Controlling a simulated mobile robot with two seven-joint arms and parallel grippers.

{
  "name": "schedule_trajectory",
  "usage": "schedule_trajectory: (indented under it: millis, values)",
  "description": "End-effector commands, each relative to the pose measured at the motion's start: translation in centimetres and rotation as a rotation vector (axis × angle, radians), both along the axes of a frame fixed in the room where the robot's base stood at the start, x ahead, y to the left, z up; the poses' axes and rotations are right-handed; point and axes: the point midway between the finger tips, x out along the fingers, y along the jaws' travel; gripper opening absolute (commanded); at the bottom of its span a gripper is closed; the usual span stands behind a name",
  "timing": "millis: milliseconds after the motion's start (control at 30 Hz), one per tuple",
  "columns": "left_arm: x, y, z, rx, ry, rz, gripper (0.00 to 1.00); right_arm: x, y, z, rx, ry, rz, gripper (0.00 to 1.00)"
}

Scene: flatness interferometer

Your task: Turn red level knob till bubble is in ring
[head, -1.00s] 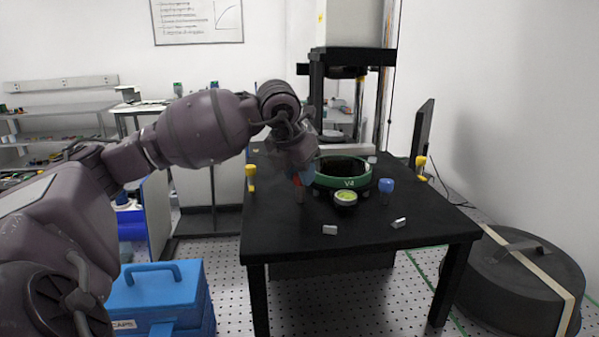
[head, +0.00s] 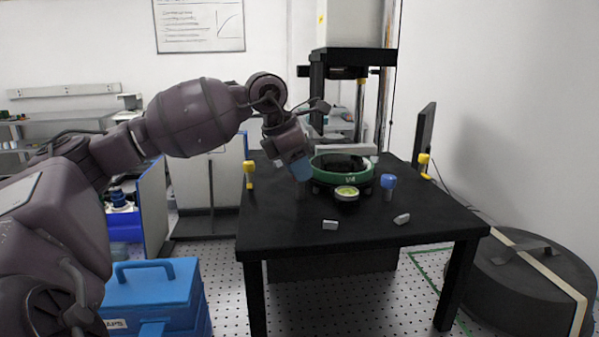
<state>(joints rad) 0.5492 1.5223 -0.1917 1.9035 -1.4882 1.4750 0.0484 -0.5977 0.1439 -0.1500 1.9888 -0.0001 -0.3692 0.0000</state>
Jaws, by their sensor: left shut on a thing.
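The green ring-shaped stage (head: 333,172) marked V4 sits on the black table. The round level (head: 346,193), with a yellow-green face, is at its front; its bubble is too small to make out. A blue knob (head: 388,182) stands at the stage's right. My left gripper (head: 301,178) reaches down at the stage's left front, over a short post (head: 301,191). It is shut on the red knob, which its fingers hide from this view. My right gripper is not in view.
Yellow-topped posts stand at the table's left (head: 249,170) and right (head: 424,162) edges. Two small pale blocks (head: 330,225) (head: 402,218) lie on the front of the black table (head: 290,240). A dark monitor (head: 426,135) and tall frame (head: 318,95) stand behind.

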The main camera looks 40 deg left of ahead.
Motion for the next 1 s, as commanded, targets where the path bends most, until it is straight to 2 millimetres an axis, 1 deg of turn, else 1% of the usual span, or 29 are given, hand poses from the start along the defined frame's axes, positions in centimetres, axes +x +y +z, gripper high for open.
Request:
schedule_trajectory:
  millis: [200,400,900,933,1000]
  values:
    - [0.1,0.1,0.1,0.0,-0.002,-0.117,0.08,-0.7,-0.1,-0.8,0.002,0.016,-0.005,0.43]
    - [0.1,0.1,0.1,0.001,-0.003,-0.177,0.08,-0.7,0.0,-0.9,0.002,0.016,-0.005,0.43]
    - [0.1,0.1,0.2,0.002,-0.003,-0.198,0.08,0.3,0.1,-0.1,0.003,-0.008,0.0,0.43]
    - [0.1,0.1,0.2,0.002,-0.003,-0.198,0.34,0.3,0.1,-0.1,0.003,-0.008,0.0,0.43]
    - [0.1,0.1,0.2,0.002,-0.003,-0.198,0.44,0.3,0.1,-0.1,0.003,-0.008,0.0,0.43]
